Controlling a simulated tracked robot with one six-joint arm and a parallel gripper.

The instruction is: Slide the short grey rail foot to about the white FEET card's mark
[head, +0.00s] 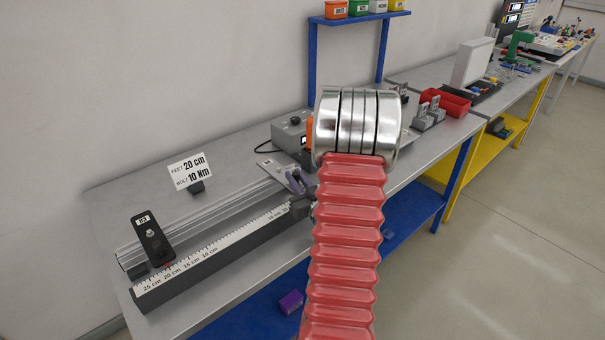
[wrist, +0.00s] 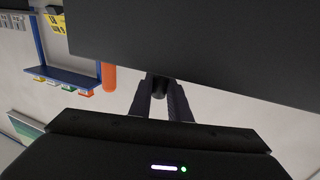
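The white FEET card (head: 190,172) stands behind the rail and reads 20 cm for feet. The scale strip (head: 215,245) in front of the rail (head: 210,213) carries marks from 25 cm at the left. A black foot (head: 152,240) with a white label sits across the rail at the left. A dark grey block (head: 301,207) shows at the right end of the strip, partly hidden; I cannot tell whether it is the short grey foot. My gripper is hidden behind my arm in the head view. In the wrist view its fingers (wrist: 160,100) flank a dark knob (wrist: 157,86); grip is unclear.
A grey box with a dial (head: 291,131) and a red bin (head: 446,101) stand further right. A blue shelf (head: 360,18) holds bins. A dark slab (wrist: 200,45) fills the wrist view's top.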

